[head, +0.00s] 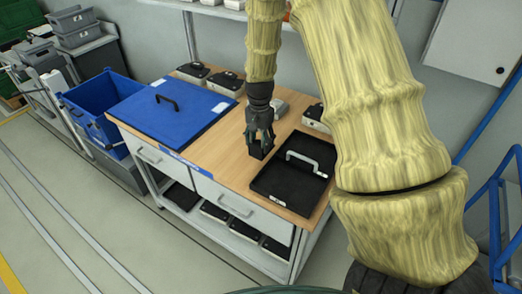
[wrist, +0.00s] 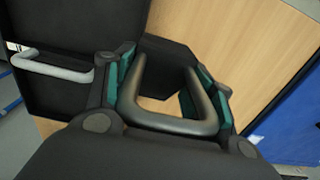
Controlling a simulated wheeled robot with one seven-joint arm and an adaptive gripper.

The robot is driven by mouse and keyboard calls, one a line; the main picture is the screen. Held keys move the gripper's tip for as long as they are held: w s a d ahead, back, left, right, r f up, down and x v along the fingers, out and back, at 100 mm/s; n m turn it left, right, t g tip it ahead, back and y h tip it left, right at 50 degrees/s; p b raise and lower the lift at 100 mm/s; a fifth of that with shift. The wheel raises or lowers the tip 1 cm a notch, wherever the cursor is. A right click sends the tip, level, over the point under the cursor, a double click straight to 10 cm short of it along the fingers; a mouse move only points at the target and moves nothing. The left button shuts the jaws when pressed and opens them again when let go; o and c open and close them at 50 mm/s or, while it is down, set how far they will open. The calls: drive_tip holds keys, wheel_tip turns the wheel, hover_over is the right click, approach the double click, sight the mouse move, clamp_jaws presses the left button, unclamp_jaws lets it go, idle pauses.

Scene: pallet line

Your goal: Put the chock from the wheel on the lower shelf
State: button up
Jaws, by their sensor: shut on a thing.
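My gripper (head: 262,132) is over the workbench top, with its fingers shut on the dark loop handle of a black chock (head: 257,151). In the wrist view the chock (wrist: 172,62) hangs beyond the handle, between the green-padded fingers of my gripper (wrist: 165,92). I cannot tell whether the chock touches the wooden top. The lower shelf (head: 186,214) runs under the bench drawers and carries several dark-topped boxes and a dark flat item at its left. I cannot make out the wheel for certain.
A black tray-like case (head: 270,187) with a pale handle lies just right of the chock. A blue lid (head: 160,118) covers the bench's left. Several dark-topped boxes (head: 224,82) stand along its back. A blue bin (head: 88,98) is left of the bench. Floor in front is clear.

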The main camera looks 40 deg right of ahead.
drive_tip(key=shift+f+p, duration=0.85)
drive_tip(key=shift+f, duration=1.85)
drive_tip(key=shift+f, duration=0.1)
drive_tip(key=o, duration=1.2)
